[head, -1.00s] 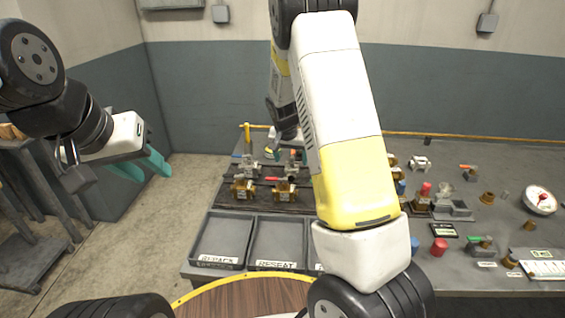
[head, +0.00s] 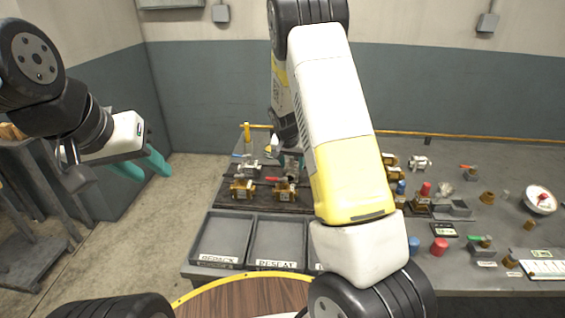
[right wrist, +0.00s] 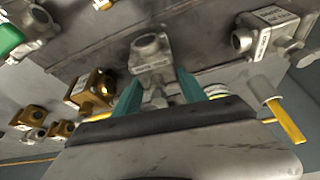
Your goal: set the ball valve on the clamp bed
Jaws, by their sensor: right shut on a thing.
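My right gripper (right wrist: 158,82) is shut on a grey metal ball valve (right wrist: 150,54), held between its teal fingers in the right wrist view. The valve's round port faces the camera. It is close over a dark surface; I cannot tell whether it touches. In the head view my right arm hides most of this gripper. The clamp bed cannot be told for certain; a dark board (head: 263,204) lies in that area, with a yellow upright handle (head: 246,131) behind it. My left gripper (head: 160,166) is empty, its teal fingers apart, out over the floor at the left.
Brass valves (head: 242,189) stand on the board, and a grey valve (right wrist: 272,32) is close beside the held one. Grey trays labelled REPACK (head: 221,238) and RESEAT (head: 277,240) are in front.

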